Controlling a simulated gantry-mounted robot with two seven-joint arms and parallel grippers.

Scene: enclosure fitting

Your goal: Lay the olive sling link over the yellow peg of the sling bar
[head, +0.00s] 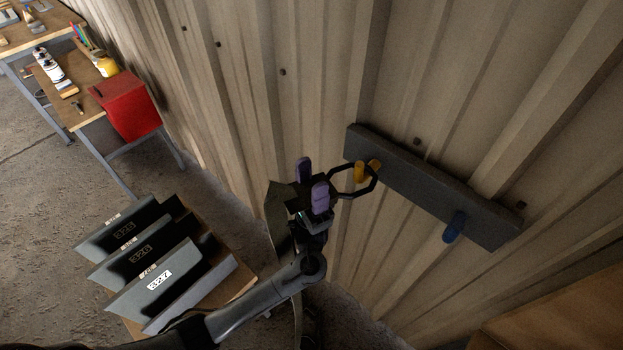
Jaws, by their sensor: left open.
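The sling bar (418,178) is a dark bar fixed aslant on the corrugated wall. Its yellow peg (359,173) sticks out near the upper left end. The sling link (371,186) is a many-sided ring that looks almost black here. It appears around the yellow peg, with yellow showing inside the ring and at its upper right edge; I cannot tell how far it sits along the peg. My left gripper (312,184) has purple fingertips and is open, just left of the ring's near end. Whether a fingertip touches the ring is unclear. My right gripper is not in view.
A blue peg (454,227) sticks out at the bar's lower right. Grey numbered bins (161,283) stand on a low table at lower left. A workbench with a red box (129,104) and bottles is at upper left. A brown surface (560,318) fills the lower right corner.

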